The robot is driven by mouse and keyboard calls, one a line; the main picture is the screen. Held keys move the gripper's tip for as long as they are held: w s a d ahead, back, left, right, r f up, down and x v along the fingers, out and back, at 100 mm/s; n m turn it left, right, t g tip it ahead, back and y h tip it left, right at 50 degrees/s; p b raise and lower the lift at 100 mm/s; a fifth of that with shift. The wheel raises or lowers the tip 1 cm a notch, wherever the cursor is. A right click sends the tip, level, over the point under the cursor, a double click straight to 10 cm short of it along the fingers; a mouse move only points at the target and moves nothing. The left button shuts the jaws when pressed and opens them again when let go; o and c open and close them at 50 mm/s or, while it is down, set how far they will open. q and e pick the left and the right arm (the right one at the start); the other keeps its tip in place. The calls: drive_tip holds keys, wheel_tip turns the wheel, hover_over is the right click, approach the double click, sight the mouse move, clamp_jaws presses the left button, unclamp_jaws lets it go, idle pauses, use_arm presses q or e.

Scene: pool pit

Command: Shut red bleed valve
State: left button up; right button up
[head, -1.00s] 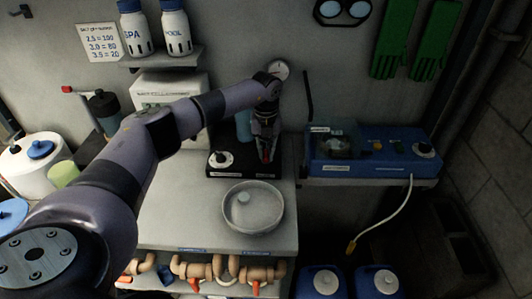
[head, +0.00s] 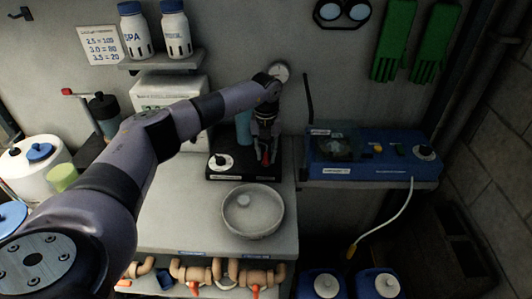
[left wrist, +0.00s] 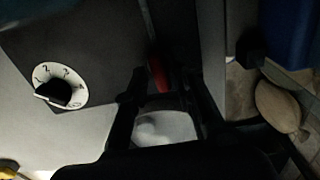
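A small red handle (head: 265,157), which looks like the bleed valve, is at the right part of the black dial box (head: 235,172) on the bench. In the left wrist view the red handle (left wrist: 159,74) is dark and partly hidden. My left gripper (head: 264,143) points down right at it. In the left wrist view its two fingers (left wrist: 168,98) stand apart, with the red handle showing between and just beyond their tips. I cannot tell whether either finger touches it. My right gripper is not in view.
A round grey dish (head: 252,210) stands in front of the box. A white numbered dial (left wrist: 60,87) is on the box's left part. A blue device (head: 372,160) sits to the right. Orange-handled pipe valves (head: 255,290) are below the bench edge.

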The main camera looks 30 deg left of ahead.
use_arm(q)
drive_tip(key=shift+o, duration=0.8)
drive_tip(key=shift+f, duration=0.1)
wheel_tip(320, 180, up, 12)
idle(0.4)
